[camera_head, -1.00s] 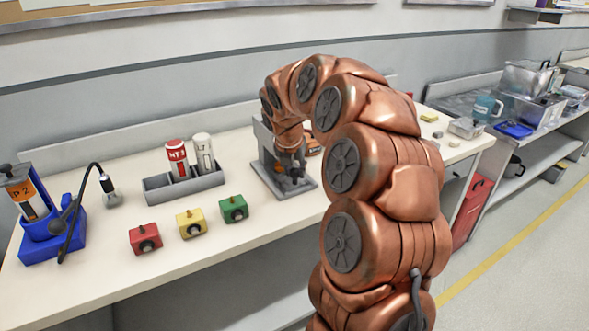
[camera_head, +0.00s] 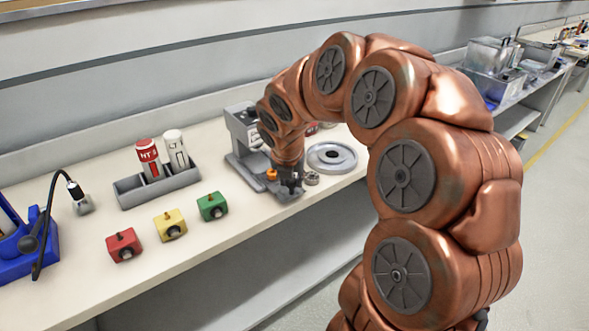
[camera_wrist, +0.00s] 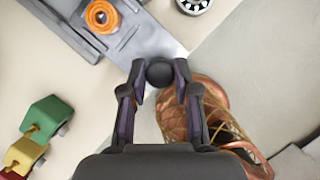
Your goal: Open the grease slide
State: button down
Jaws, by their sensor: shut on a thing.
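The grease slide station is a grey metal fixture (camera_head: 240,140) with an upright block and a low base on the bench. A flat grey slide plate (camera_wrist: 145,42) with an orange round part (camera_wrist: 102,16) shows in the wrist view. The orange part (camera_head: 271,174) also shows in the head view, beside my gripper. My gripper (camera_wrist: 160,75) is shut on a black ball knob (camera_wrist: 159,73) just off the plate's front end. In the head view my gripper (camera_head: 290,184) is low at the fixture's front, and its fingers mostly hide the knob.
Red (camera_head: 123,244), yellow (camera_head: 170,224) and green (camera_head: 212,206) blocks stand left of the fixture. A grey rack (camera_head: 158,185) holds two cartridges. A round grey dish (camera_head: 332,157) and a small ring (camera_head: 311,178) lie to the right. The bench's front edge is close to my gripper.

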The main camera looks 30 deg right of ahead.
jog(key=shift+s, duration=0.1)
jog(key=c, duration=0.9)
grip_release()
jog(key=shift+o, duration=0.2)
jog(key=v, duration=1.2)
